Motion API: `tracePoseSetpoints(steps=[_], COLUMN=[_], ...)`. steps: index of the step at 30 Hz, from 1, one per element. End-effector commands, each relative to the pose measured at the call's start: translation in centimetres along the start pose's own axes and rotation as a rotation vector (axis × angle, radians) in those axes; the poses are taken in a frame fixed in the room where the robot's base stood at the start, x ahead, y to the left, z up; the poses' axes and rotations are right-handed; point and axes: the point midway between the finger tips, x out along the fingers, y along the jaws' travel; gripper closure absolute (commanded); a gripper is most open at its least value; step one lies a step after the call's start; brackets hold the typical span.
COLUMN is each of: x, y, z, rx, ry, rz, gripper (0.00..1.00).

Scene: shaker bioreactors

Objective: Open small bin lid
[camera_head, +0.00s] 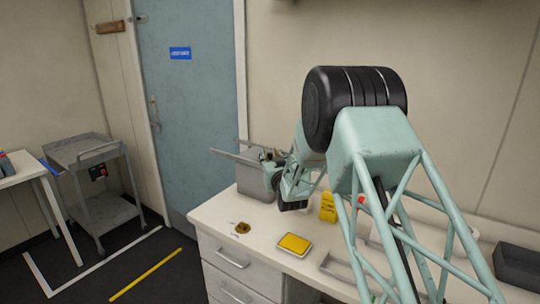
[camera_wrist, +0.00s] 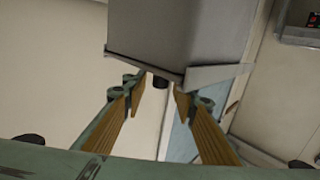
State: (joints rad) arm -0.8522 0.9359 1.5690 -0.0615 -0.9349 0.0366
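The small bin (camera_head: 256,181) is a grey box on the left end of the white counter. A thin flat edge, which may be its lid or rim, sticks out to the left at its top. In the wrist view the bin (camera_wrist: 178,38) fills the top middle, with a wider rim along its lower edge. My gripper (camera_head: 272,160) is at the bin's upper right side, partly hidden by my arm. In the wrist view my gripper (camera_wrist: 160,88) has its two orange-padded fingers apart, with tips close to the rim. I cannot tell whether they touch it.
The counter (camera_head: 220,215) holds a yellow-topped box (camera_head: 294,244), a small brown item (camera_head: 241,228) and a yellow bottle-like item (camera_head: 328,207). A dark grey container (camera_head: 519,264) is at the right. A blue door (camera_head: 190,90) is behind; a grey cart (camera_head: 95,180) stands left.

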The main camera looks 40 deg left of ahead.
Motion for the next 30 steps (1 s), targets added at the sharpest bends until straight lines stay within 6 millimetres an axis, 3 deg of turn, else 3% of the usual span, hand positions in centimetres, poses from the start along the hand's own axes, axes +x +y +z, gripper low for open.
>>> tracePoseSetpoints(steps=[13,22,30], x=[0.45,0.44,0.69], y=[0.0,0.01,0.79], z=[0.0,-0.02,-0.01], rx=[0.0,0.0,0.0], ry=[0.0,0.0,0.001], rz=[0.0,0.0,0.009], gripper=[0.74,1.0,1.0])
